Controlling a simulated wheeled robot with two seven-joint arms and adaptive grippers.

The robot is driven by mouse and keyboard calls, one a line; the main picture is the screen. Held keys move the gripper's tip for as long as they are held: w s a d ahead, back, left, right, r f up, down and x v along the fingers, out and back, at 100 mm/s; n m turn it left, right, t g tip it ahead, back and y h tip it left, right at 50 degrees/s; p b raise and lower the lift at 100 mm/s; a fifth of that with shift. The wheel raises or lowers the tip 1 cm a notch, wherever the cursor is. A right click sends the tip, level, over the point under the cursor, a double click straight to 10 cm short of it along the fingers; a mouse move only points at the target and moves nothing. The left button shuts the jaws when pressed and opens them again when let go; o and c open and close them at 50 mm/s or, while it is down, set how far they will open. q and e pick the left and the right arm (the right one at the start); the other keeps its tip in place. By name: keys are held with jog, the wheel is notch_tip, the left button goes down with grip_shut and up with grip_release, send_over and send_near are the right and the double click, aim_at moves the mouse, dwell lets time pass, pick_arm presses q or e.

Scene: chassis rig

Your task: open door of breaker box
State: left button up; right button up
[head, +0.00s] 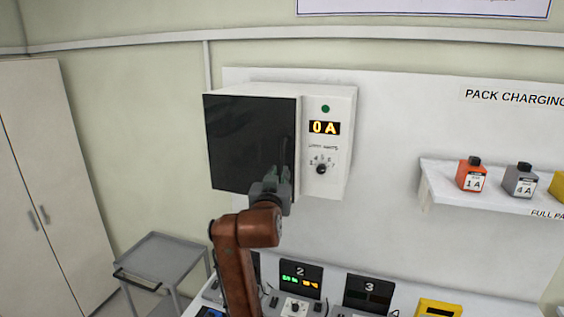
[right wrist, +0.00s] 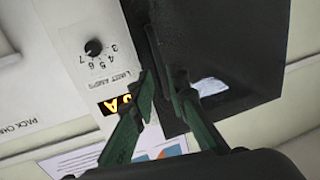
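The breaker box (head: 310,93) hangs on the wall, with a dark door (head: 247,135) on its left part. The door looks closed, flush with the white control panel (head: 343,120) beside it. My right gripper (head: 284,178) is at the door's lower right edge. In the right wrist view, which is turned over, the dark door (right wrist: 235,50) lies right of the white panel. A thin dark upright handle (right wrist: 153,45) stands at the door's edge, its end between the fingertips of my right gripper (right wrist: 161,82). The fingers are close together and appear shut on it. My left gripper is not in view.
A shelf (head: 490,187) with an orange pack (head: 472,175) and a grey pack (head: 521,180) is on the right. Numbered charging units (head: 300,277) stand below the box. A grey cart (head: 160,262) and a cabinet (head: 40,190) are at left. The space before the door's left side is clear.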

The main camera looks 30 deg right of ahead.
aim_at(282, 161)
jog(key=p+x, duration=0.1)
jog(key=x, duration=0.2)
jog(key=r+p+x, duration=0.1)
jog(key=x, duration=0.2)
jog(key=shift+d+r, duration=0.1)
jog(key=shift+x, duration=0.8)
jog(key=shift+c, duration=0.3)
grip_shut()
